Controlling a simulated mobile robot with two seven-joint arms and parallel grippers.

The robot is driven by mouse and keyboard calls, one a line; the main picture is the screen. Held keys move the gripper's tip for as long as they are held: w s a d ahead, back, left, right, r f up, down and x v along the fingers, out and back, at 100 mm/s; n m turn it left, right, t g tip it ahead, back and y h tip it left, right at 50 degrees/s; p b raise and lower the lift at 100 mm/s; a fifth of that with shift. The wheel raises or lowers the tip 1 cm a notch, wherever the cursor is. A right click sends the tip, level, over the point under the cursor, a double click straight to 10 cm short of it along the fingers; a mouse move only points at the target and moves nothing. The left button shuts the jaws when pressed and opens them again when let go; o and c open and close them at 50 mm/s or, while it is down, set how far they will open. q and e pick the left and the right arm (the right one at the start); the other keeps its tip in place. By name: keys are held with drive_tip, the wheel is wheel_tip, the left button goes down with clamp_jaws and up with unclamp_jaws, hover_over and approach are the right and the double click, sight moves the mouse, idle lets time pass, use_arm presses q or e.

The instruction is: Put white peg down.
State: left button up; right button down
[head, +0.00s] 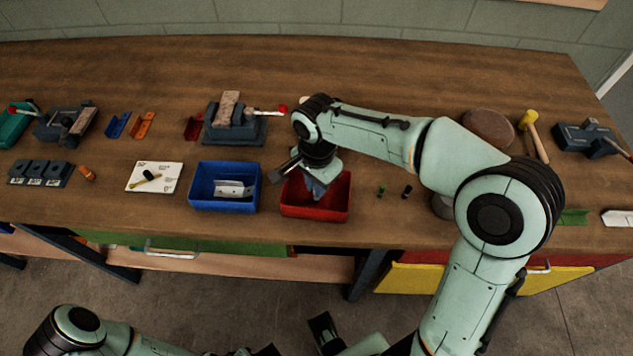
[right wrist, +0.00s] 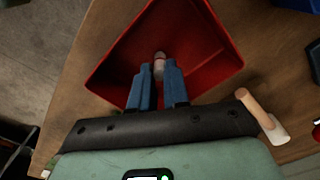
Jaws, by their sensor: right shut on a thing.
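My right gripper (head: 316,190) is over the red bin (head: 287,209), with its fingers reaching down inside the rim. In the right wrist view its blue fingers (right wrist: 160,78) are shut on the white peg (right wrist: 159,62), whose small pale end shows between the tips. The red bin (right wrist: 205,45) surrounds the fingertips in that view, and no other thing shows in it. I cannot tell whether the peg touches the bin's floor. In the head view the peg is hidden.
A blue bin (head: 225,205) with pale parts stands left of the red bin. A vise (head: 235,122) with a red-tipped handle is behind. A white card (head: 154,177) lies further left.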

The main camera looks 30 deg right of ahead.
drive_tip(key=c, duration=1.1)
unclamp_jaws()
drive_tip(key=shift+r, duration=0.45)
wheel_tip(320, 180, up, 11)
drive_tip(key=p, duration=0.2)
drive_tip(key=shift+r, duration=0.2)
